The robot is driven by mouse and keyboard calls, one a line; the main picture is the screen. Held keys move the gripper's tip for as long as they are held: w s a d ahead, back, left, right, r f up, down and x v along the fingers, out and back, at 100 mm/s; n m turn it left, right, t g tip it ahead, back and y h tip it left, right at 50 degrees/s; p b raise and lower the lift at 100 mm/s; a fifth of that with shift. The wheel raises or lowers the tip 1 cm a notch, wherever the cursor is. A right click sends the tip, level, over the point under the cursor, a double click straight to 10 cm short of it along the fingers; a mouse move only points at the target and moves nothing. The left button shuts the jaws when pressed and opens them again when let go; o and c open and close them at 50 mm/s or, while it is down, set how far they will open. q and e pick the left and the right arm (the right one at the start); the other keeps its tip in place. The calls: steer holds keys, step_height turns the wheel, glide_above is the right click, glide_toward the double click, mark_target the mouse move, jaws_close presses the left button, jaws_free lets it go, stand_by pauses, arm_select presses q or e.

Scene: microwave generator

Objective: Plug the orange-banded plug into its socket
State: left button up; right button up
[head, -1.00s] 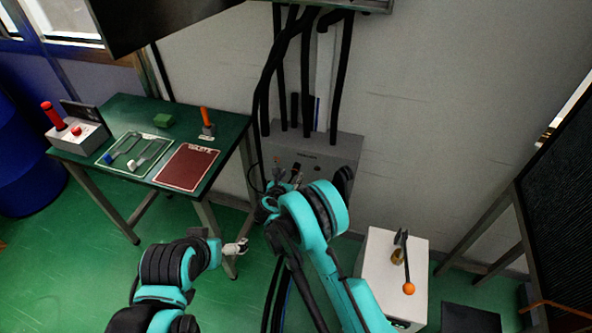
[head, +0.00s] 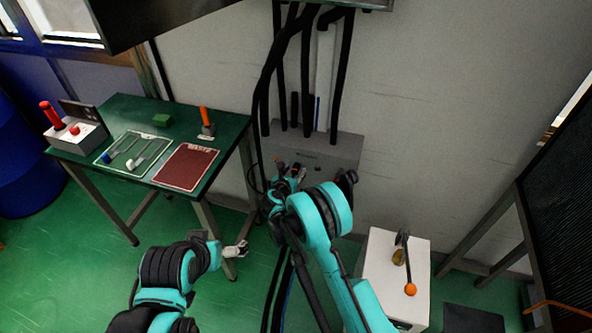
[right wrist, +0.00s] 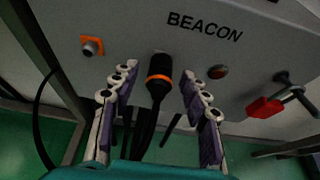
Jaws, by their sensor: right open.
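The black plug with an orange band (right wrist: 160,72) is upright in front of the grey box's face in the right wrist view, with its dark cable running down. My right gripper (right wrist: 159,78) is open, with one finger on each side of the plug and gaps between. I cannot tell whether the plug rests in a holder. An orange-framed round socket (right wrist: 92,46) is on the box to the left of the plug. In the head view my right gripper (head: 291,178) is at the box front, and the plug is hidden. My left gripper (head: 236,249) is low beside the table; its jaws are too small to read.
The green table (head: 226,128) stands to the left. A white cabinet with an orange-knobbed lever (head: 410,289) is at right. Thick black cables rise behind.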

stand_by(0.4)
jaws_close()
steer(key=shift+s, duration=0.1)
steer(key=shift+s+a, duration=0.3)
steer(key=shift+s, duration=0.6)
steer(key=shift+s+a, duration=0.3)
steer(key=shift+s, duration=0.65)
steer(key=shift+s+a, duration=0.3)
steer(key=shift+s, duration=0.6)
steer(key=shift+w+a, duration=0.45)
steer(key=shift+a, duration=0.3)
steer(key=shift+w+a, duration=0.4)
steer(key=shift+a, duration=0.3)
steer(key=shift+w+a, duration=0.45)
steer(key=shift+a, duration=0.3)
